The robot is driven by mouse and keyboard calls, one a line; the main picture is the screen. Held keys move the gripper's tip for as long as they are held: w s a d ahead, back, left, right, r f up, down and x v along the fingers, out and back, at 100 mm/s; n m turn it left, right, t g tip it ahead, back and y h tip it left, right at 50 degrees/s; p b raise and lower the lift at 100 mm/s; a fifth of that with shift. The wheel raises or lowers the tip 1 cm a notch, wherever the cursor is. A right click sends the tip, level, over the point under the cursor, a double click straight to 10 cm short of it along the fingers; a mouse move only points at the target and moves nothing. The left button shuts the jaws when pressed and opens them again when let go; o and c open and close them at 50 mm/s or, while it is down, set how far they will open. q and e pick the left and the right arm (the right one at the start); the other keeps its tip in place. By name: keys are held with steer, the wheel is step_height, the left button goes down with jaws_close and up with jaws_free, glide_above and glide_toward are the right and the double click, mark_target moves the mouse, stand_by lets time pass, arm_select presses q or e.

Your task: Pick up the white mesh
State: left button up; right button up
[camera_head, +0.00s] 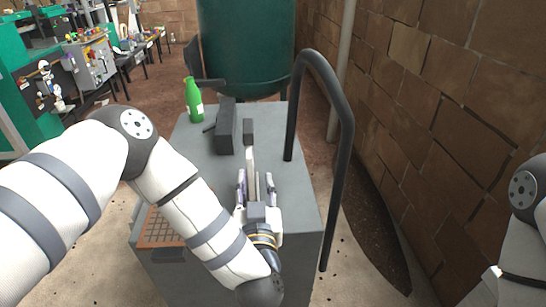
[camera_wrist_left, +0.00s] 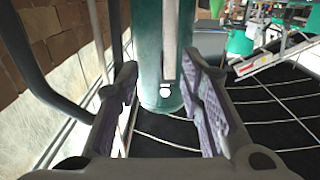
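My left gripper (camera_head: 255,178) is over the grey cart top, its fingers pointing away from the head camera. In the left wrist view its fingers (camera_wrist_left: 160,75) stand wide apart with purple pads showing. A narrow pale bar (camera_head: 250,160) shows between the fingers; a pale grey bar (camera_wrist_left: 169,42) also shows between them in the wrist view, with no clear contact on either pad. I cannot tell whether this bar is the white mesh. No other white mesh is plain to see. My right gripper is out of view; only part of my right arm shows at the right edge.
The cart top (camera_head: 190,145) carries a green bottle (camera_head: 194,100) and a dark block (camera_head: 226,126). A brown mesh panel (camera_head: 162,230) is at its near left. A black handrail (camera_head: 340,130) rises at the right. A green tank (camera_head: 246,45) and brick wall (camera_head: 450,100) stand beyond.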

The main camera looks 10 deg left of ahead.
mark_target(250, 173)
arm_select(q)
steer(key=shift+w+a+f+b, duration=0.55)
steer(key=shift+f+b, duration=0.25)
steer(key=shift+b, duration=0.35)
steer(key=shift+w+a+r+b, duration=0.25)
steer(key=shift+w+a+b, duration=0.1)
steer(key=shift+w+b, duration=0.2)
steer(key=x, duration=0.3)
steer(key=r+x, duration=0.1)
steer(key=x, duration=0.5)
steer(key=shift+a+r, duration=0.2)
steer(key=shift+r, duration=0.15)
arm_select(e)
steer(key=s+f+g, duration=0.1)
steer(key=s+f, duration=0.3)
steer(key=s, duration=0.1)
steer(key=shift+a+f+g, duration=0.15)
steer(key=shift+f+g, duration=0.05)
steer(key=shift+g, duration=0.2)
arm_select(q)
jaws_close()
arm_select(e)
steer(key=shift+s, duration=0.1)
